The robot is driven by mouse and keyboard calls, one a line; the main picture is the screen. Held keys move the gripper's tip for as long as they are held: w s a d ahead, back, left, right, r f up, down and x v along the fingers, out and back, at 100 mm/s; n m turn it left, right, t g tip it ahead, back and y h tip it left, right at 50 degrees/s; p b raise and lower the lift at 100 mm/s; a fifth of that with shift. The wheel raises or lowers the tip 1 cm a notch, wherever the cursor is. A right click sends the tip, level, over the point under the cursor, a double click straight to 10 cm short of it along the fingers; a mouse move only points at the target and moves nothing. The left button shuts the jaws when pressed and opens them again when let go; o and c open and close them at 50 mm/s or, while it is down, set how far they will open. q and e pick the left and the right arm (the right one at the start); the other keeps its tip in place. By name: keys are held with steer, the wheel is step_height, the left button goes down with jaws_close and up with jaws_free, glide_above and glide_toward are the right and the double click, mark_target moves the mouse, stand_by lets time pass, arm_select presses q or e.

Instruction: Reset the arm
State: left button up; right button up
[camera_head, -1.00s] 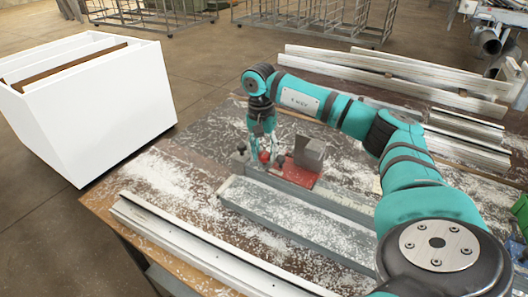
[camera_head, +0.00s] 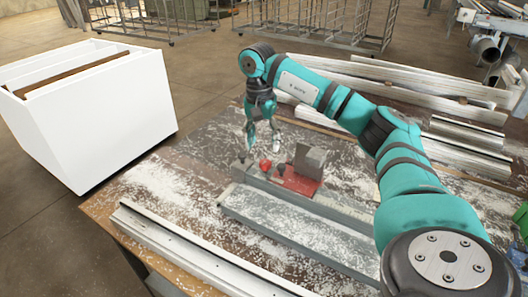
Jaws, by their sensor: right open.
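My right arm comes in from the right and reaches over the bench. Its right gripper (camera_head: 262,146) points down, open and empty, above the back left end of the clamp. The clamp has a red plate (camera_head: 297,181), a grey block (camera_head: 309,160) and a red knob (camera_head: 265,166). The fingertips are close above the knob in the picture, and I see nothing between them. My left gripper is not in view.
A grey steel bar (camera_head: 290,227) lies before the clamp. A long profile (camera_head: 200,255) lies along the bench's front edge, and more profiles (camera_head: 400,82) lie at the back. A white bin (camera_head: 105,115) stands left of the bench. White shavings cover the bench top (camera_head: 180,180).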

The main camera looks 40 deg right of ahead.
steer(key=shift+r, duration=0.7)
